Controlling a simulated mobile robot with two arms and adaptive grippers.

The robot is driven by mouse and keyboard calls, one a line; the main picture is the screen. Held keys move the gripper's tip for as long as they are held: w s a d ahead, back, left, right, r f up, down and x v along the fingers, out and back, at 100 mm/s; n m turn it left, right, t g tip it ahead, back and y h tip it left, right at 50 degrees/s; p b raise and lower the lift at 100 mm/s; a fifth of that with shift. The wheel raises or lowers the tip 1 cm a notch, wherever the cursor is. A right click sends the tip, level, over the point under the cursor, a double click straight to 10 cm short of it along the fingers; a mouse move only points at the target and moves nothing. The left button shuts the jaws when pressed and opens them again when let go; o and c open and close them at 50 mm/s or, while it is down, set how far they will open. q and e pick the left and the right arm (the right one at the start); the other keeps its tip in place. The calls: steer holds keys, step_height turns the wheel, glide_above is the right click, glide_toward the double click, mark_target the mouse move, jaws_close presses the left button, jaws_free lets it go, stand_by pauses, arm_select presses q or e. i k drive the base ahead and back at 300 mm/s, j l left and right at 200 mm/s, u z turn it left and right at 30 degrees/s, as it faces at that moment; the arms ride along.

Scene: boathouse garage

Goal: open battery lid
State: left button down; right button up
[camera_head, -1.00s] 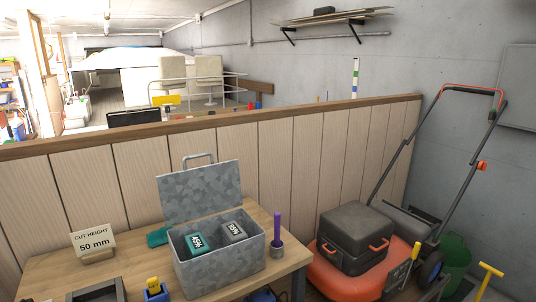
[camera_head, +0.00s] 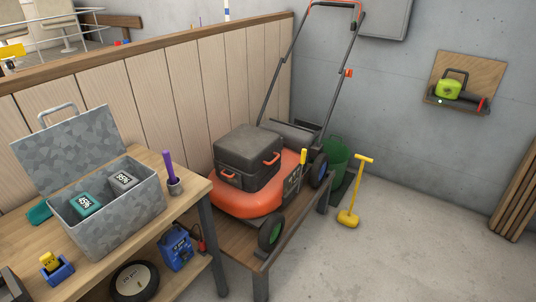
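The battery lid is not labelled; a dark grey boxy cover (camera_head: 247,148) with orange handles sits closed on top of the orange lawn mower (camera_head: 238,197). The mower stands on a low wooden bench (camera_head: 242,238) right of the worktable. An open grey metal box (camera_head: 115,222) on the table has its lid raised at the back. It holds a teal battery (camera_head: 86,204) marked 45% and a grey battery (camera_head: 124,181) marked 95%. Neither gripper shows.
The worktable (camera_head: 190,200) at left also bears a purple-handled tool (camera_head: 169,168) in a cup and a yellow item in a blue holder (camera_head: 58,272). A green bin (camera_head: 336,158) and yellow-handled tool (camera_head: 349,216) stand right of the mower. The concrete floor (camera_head: 420,240) at right is clear.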

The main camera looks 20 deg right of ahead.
mark_target(247, 147)
steer(key=i+l, duration=0.6)
steer(key=i, duration=0.15)
steer(key=i+l, duration=0.6)
steer(key=i, duration=0.2)
